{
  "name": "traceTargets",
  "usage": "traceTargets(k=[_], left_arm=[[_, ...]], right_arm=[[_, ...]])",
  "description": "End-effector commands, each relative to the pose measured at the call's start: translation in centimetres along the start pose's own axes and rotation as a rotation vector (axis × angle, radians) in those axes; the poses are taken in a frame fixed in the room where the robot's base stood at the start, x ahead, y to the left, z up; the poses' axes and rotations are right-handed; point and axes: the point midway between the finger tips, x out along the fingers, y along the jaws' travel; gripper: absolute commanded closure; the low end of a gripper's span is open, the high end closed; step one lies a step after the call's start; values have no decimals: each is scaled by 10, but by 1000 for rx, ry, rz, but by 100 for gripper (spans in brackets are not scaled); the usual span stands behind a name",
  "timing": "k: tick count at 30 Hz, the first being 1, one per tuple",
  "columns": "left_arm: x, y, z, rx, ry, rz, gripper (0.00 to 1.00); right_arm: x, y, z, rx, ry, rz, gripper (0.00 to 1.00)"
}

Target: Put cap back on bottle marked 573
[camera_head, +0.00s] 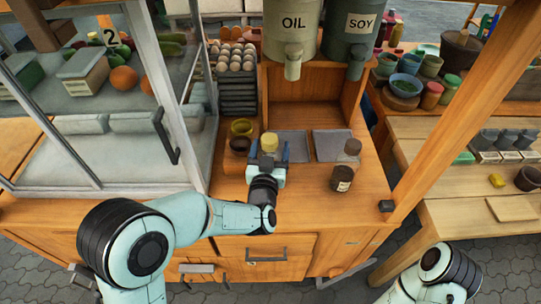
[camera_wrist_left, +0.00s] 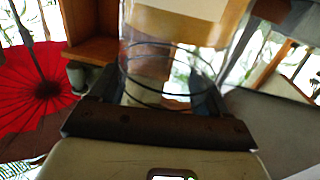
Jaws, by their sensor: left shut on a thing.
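My left gripper (camera_head: 268,165) is at the front middle of the wooden counter, its fingers shut on a clear bottle (camera_wrist_left: 150,75). A yellow top (camera_head: 269,141) shows above the fingers in the head view; I cannot tell whether it is a cap or the contents. In the left wrist view the clear wall of the bottle stands between the two fingers (camera_wrist_left: 165,100). No number is readable on it. To the right stand a dark jar (camera_head: 342,180) with a small unreadable label and a brown-topped bottle (camera_head: 351,148). My right gripper is out of view.
Two grey trays (camera_head: 331,146) lie behind the gripper, below the OIL (camera_head: 292,28) and SOY (camera_head: 350,30) dispensers. Small bowls (camera_head: 240,136) sit left of it, beside a glass case (camera_head: 110,90). A wooden post (camera_head: 450,105) rises at the right. Several bottles stand on the side table (camera_head: 445,155).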

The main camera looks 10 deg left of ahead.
Motion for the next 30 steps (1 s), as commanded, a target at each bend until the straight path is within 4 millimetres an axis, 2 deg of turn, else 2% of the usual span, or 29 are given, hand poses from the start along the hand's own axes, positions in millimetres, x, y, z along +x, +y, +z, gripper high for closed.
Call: traceTargets(k=[1, 9, 15, 21, 30], left_arm=[[0, 0, -18, -6, 10, -1, 84], [0, 0, -99, -6, 11, -1, 84], [0, 0, -144, -4, 7, 1, 84], [0, 0, -165, -1, 5, 0, 84], [0, 0, -169, -1, 3, 0, 84]], right_arm=[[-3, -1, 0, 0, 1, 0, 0], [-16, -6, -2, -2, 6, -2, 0], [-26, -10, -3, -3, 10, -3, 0], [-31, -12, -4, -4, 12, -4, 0], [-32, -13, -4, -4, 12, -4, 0]])
